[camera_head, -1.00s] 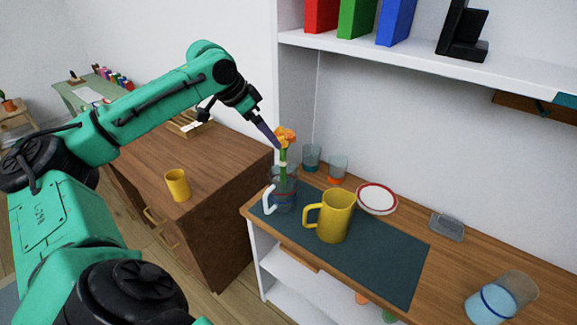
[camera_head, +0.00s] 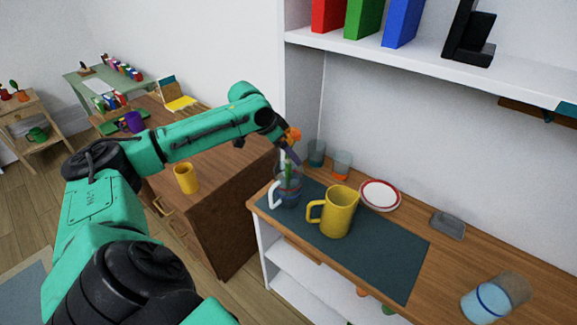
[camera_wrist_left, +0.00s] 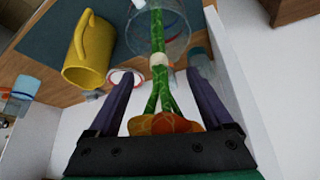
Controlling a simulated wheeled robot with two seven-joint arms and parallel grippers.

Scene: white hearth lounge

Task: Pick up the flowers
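The flowers (camera_head: 293,135) have orange blossoms and green stems, and they stand in a clear glass mug (camera_head: 286,196) with a white handle. In the left wrist view the flowers (camera_wrist_left: 163,124) show blossoms near the gripper's palm and stems with a pale band running into the glass. My left gripper (camera_head: 288,156) is at the flowers, above the mug's rim. In the left wrist view the left gripper (camera_wrist_left: 166,77) is open, with one purple finger on each side of the stems and gaps visible between. My right gripper is not in view.
A yellow mug (camera_head: 339,212) stands beside the glass mug on a dark mat (camera_head: 385,262). Two glasses (camera_head: 342,164) and a red-rimmed plate (camera_head: 380,195) are behind. A shelf (camera_head: 430,65) hangs above. Another yellow cup (camera_head: 186,179) is on the left cabinet.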

